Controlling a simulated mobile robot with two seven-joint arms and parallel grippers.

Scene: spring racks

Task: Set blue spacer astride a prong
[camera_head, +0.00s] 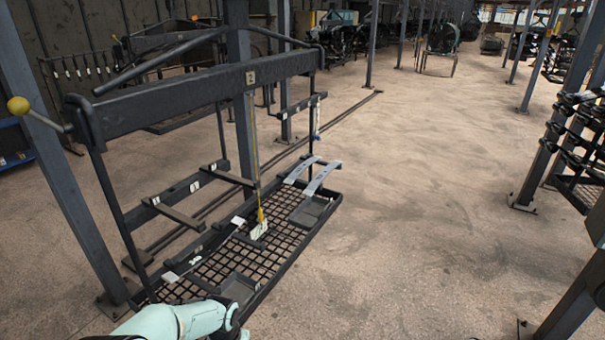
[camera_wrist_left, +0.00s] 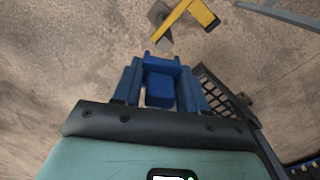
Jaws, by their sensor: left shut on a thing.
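The blue spacer (camera_wrist_left: 160,90) is between the blue fingers of my left gripper (camera_wrist_left: 162,78) in the left wrist view. The gripper is shut on it, and the spacer is clear of any prong there. In the head view only my teal left arm (camera_head: 165,322) shows at the bottom edge, by the near end of the mesh tray; its fingers and the spacer are not seen. Two dark prong-like bars (camera_head: 180,215) (camera_head: 231,178) stick out from a tagged rail on the rack, left of the tray. My right gripper is in neither view.
A black mesh tray (camera_head: 268,262) lies under the rack beam (camera_head: 190,95). Two pale curved strips (camera_head: 321,178) rest at its far end. A yellow rod (camera_head: 257,150) hangs from the beam. A yellow bent piece (camera_wrist_left: 185,20) is ahead in the wrist view.

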